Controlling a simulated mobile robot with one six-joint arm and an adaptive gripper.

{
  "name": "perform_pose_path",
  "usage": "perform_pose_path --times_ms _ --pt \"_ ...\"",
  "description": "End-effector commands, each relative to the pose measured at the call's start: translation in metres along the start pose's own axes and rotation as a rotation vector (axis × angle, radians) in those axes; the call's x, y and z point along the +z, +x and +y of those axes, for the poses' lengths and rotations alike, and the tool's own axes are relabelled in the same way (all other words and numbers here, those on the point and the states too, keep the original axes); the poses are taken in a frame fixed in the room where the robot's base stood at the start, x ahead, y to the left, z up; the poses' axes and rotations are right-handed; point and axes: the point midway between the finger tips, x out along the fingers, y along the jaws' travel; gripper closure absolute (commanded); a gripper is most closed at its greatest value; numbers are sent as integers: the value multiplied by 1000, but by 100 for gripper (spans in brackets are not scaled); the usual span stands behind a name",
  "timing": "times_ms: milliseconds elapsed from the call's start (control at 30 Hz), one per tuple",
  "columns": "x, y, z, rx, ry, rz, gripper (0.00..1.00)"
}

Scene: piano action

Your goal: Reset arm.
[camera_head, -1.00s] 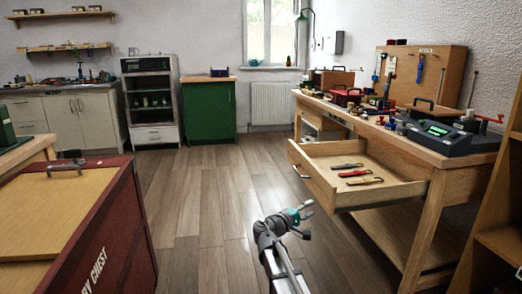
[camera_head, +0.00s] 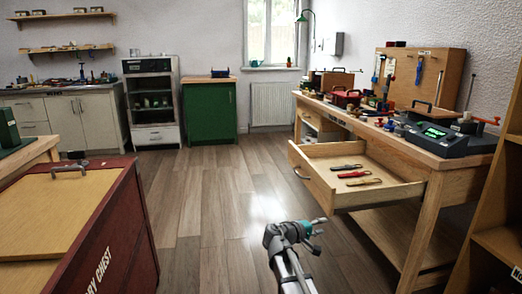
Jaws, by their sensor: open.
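My gripper (camera_head: 316,230) is at the lower middle of the head view, over the wooden floor. It is open, and I see nothing between its fingers. It is in front of and to the left of the wooden workbench (camera_head: 400,143) and apart from it. The workbench's drawer (camera_head: 318,183) is pulled out towards the left. Several slim tools lie in the drawer, one with a red handle (camera_head: 355,174). The fine detail of the fingertips is too small to make out.
A red chest (camera_head: 118,235) with a tan top fills the lower left. Wooden shelving (camera_head: 497,215) stands at the right edge. A green cabinet (camera_head: 210,110) and a radiator (camera_head: 273,108) stand at the back. The floor (camera_head: 205,190) between chest and workbench is clear.

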Motion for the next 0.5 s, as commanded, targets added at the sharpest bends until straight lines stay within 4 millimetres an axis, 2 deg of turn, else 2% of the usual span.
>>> perform_pose_path --times_ms 267,500 --pt "58 4 -28 -273 86 -102 50" --pt "107 -10 -59 -562 170 -201 50"
